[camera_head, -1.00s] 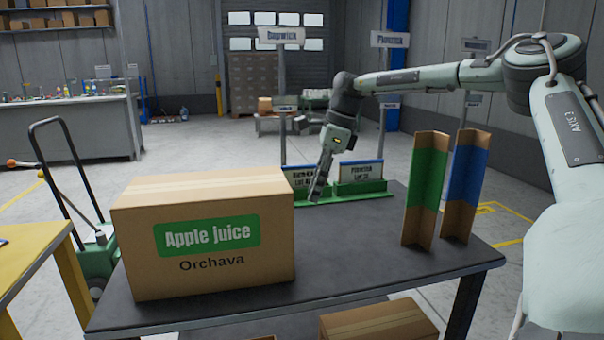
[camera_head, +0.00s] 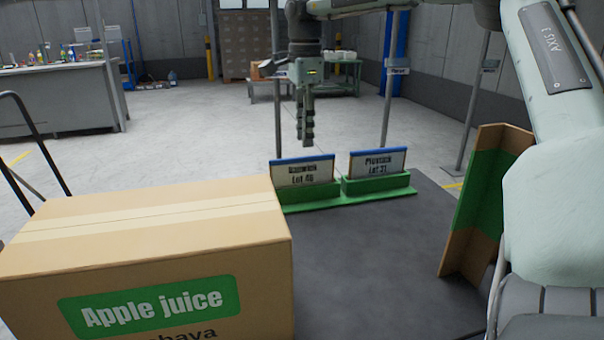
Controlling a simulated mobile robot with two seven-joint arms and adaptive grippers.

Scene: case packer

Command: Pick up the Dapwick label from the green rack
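The green rack (camera_head: 350,203) stands at the far edge of the dark table and holds two upright labels. The left one, with a blue top edge, is the Dapwick label (camera_head: 303,171), marked Lot 40 as far as I can read. The right one is the Plimtock label (camera_head: 377,163), which seems to read Lot 31. My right gripper (camera_head: 307,145) points down above and slightly behind the Dapwick label in the picture, apart from it. Its fingers are seen nearly edge-on, so I cannot tell how far apart they are. My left gripper is out of view.
A large Apple juice carton (camera_head: 150,255) fills the near left of the table (camera_head: 385,265). A green-faced cardboard corner piece (camera_head: 485,200) stands at the right, close to my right arm. The table between them is clear. Thin sign posts rise behind the rack.

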